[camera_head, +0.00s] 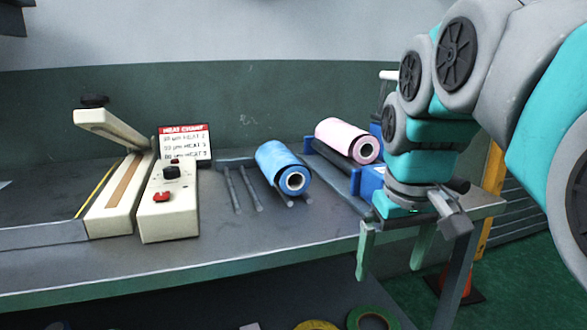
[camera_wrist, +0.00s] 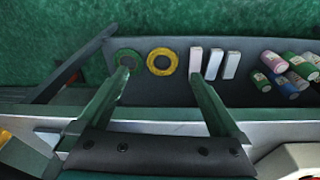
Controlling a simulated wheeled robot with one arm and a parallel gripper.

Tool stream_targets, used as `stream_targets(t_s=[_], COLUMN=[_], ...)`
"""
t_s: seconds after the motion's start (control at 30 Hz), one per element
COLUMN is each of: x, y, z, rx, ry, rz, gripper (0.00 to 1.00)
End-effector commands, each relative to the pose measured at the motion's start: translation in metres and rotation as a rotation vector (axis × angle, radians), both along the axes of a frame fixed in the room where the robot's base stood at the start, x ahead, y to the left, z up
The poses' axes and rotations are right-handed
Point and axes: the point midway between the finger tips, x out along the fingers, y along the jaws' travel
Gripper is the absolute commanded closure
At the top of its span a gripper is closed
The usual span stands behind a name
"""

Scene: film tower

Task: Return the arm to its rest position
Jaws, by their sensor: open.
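My arm (camera_head: 425,120) reaches in from the right in the head view and bends down at the right end of the bench (camera_head: 260,262). My gripper (camera_head: 389,272) points down at the bench's front edge, with its green fingers apart and nothing between them. In the wrist view my gripper (camera_wrist: 159,76) also shows open and empty, its fingers spread above the lower shelf (camera_wrist: 160,96). The wrist partly hides a blue stand (camera_head: 370,183) that holds a pink film roll (camera_head: 342,134).
A blue film roll (camera_head: 276,163) rests on dark rods. A cream heat sealer (camera_head: 168,212) with a raised arm and a heat chart (camera_head: 185,142) stand left. Tape rolls (camera_wrist: 161,62), pale boxes (camera_wrist: 214,64) and several small rolls (camera_wrist: 290,72) lie on the lower shelf. An orange cone (camera_head: 466,280) stands right.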

Motion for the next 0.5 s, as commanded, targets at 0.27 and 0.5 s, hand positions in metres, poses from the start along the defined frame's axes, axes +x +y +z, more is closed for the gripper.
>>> stream_targets(t_s=[0.27,0.5], x=[-0.072,-0.143], y=[-0.002,-0.003], z=[-0.098,-0.174], rx=[0.005,0.002], ry=[0.145,0.254], rz=[-0.08,-0.149], gripper=[0.0,0.0])
